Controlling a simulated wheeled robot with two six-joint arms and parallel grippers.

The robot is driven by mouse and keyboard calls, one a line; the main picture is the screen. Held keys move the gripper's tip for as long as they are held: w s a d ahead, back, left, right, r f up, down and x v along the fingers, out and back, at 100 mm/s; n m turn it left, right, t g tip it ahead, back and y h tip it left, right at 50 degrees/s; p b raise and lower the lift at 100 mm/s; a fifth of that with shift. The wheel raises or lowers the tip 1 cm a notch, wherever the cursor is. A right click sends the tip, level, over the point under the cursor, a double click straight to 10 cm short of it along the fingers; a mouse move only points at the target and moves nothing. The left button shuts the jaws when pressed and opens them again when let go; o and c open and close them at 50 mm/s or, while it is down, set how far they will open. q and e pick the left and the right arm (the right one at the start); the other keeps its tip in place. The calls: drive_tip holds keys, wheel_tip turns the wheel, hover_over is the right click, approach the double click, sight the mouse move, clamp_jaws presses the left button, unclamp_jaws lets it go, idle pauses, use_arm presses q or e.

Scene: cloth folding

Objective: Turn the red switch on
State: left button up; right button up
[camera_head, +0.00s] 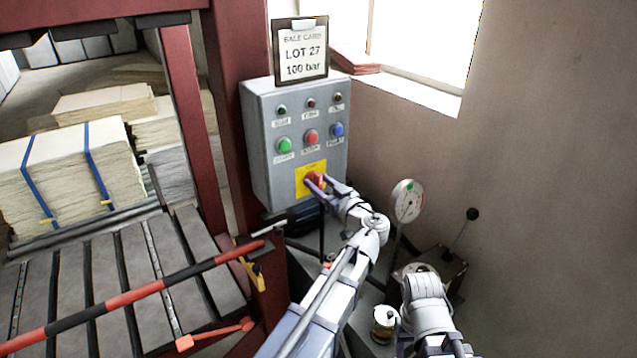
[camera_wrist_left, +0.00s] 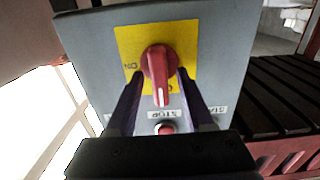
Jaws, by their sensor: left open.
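The red rotary switch (camera_head: 315,179) sits on a yellow plate (camera_head: 304,190) low on the front of a grey control box (camera_head: 262,122). My left gripper (camera_head: 320,182) is at the switch. In the left wrist view, which sees the panel upside down, the switch (camera_wrist_left: 159,62) has its white-marked handle pointing down in the picture, away from the "ON" label at left. The open fingers of the left gripper (camera_wrist_left: 161,98) stand on either side of the handle, with gaps visible. My right arm shows at the lower right of the head view, but its gripper is not seen.
Green, red and blue buttons (camera_head: 311,137) sit above the switch. A clipboard card (camera_head: 300,50) stands on the box. A round gauge (camera_head: 407,201) and a black-knobbed lever (camera_head: 463,232) are to the right. A red and black bar (camera_head: 140,293) crosses the left side.

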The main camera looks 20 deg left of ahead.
use_arm(q)
drive_tip(key=shift+w+a, duration=0.2)
clamp_jaws()
idle(0.4)
